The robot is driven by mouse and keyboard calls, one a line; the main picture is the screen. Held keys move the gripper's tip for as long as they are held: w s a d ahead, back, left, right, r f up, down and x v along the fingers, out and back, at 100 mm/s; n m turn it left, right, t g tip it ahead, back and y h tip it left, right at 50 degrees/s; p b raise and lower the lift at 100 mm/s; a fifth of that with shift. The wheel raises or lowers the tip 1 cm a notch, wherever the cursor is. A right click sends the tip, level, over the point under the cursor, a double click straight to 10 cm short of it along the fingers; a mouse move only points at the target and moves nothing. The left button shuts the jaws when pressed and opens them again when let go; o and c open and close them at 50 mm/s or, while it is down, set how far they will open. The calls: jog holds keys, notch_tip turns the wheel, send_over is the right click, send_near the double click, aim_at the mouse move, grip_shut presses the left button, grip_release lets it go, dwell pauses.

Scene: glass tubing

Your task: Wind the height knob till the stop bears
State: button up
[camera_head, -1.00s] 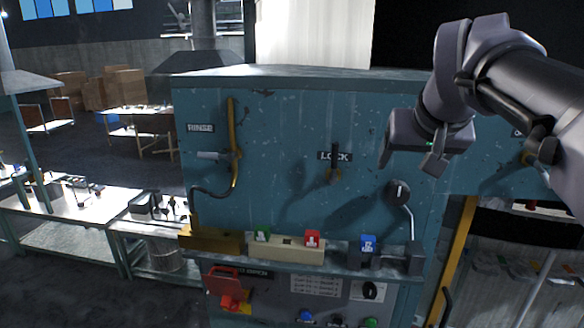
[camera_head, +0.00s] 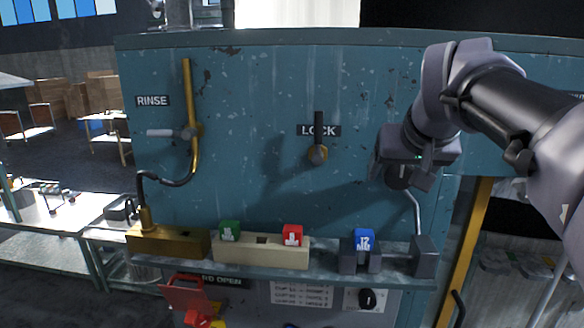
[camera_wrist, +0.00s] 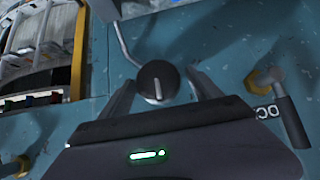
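A round black knob with a white pointer line (camera_wrist: 158,82) sits on the teal panel in the wrist view. In the head view the knob (camera_head: 398,182) is mostly hidden behind my gripper. My gripper (camera_head: 402,176) is in front of it. In the wrist view my gripper's two fingers (camera_wrist: 163,88) stand apart, one on each side of the knob, with a visible gap on both sides. A bent grey rod (camera_head: 416,210) runs from near the knob down to a dark grey block (camera_head: 424,256) on the ledge. I cannot make out a stop.
A LOCK lever (camera_head: 317,152) is left of the knob, and a RINSE handle with brass pipe (camera_head: 188,100) is farther left. The ledge below bears a cream block (camera_head: 262,254) with green and red tags, and a blue-tagged block (camera_head: 361,256). A yellow post (camera_head: 472,235) stands at right.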

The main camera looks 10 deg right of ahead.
jog(key=shift+s+d+r, duration=0.1)
jog(key=shift+s, duration=0.15)
jog(key=c, duration=1.2)
jog(key=m+y+b, duration=0.1)
jog(key=t+y+b, duration=0.1)
jog(key=y, duration=0.1)
jog(key=shift+d+f+m, duration=0.1)
jog(key=shift+f+m, duration=0.1)
jog(key=shift+m, duration=0.2)
jog(key=shift+d+m+t+y+b, duration=0.1)
jog(key=shift+m+t+y+b, duration=0.55)
jog(key=shift+y+b, duration=0.6)
jog(key=shift+r, duration=0.1)
